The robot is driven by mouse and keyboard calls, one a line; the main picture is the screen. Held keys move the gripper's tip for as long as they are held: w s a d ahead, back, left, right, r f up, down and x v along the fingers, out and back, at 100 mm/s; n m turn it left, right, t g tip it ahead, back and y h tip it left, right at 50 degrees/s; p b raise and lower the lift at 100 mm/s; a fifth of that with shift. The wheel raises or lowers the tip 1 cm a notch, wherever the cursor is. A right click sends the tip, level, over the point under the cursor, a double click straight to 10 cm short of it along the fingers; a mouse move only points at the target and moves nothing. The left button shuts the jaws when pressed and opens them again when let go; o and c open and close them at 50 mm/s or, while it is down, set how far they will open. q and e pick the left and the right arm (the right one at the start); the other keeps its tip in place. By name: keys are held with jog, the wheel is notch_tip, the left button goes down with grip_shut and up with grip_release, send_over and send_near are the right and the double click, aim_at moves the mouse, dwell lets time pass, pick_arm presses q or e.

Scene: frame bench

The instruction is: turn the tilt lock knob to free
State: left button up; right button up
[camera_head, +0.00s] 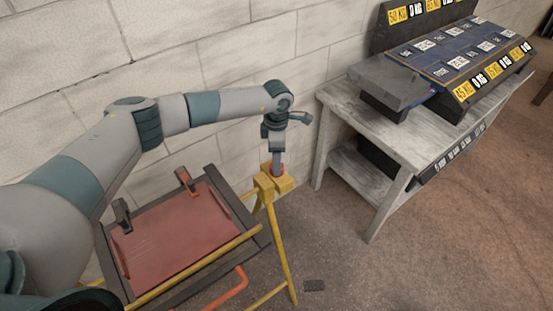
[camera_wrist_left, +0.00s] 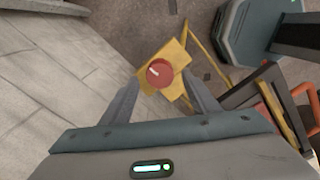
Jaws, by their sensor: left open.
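The tilt lock knob (camera_head: 278,170) is a small red knob on a yellow block (camera_head: 265,184) at the top corner of a yellow-legged frame stand. In the left wrist view the round red knob (camera_wrist_left: 160,73) has a short white mark slanting toward the upper left, and sits on the yellow block (camera_wrist_left: 174,53). My left gripper (camera_head: 277,160) points down right over the knob. Its grey fingers (camera_wrist_left: 161,82) are open, one on either side of the knob; whether they touch it I cannot tell. My right gripper is in neither view.
A grey wooden bench (camera_head: 385,135) with a rack of labelled plates (camera_head: 465,60) stands at right. A block wall (camera_head: 230,45) is close behind. Floor right of the stand is mostly clear.

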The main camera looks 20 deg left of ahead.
pick_arm(q)
jog(key=shift+f+p, duration=0.35)
jog(key=shift+f, duration=1.15)
jog(key=c, duration=1)
jog(key=shift+c, duration=0.2)
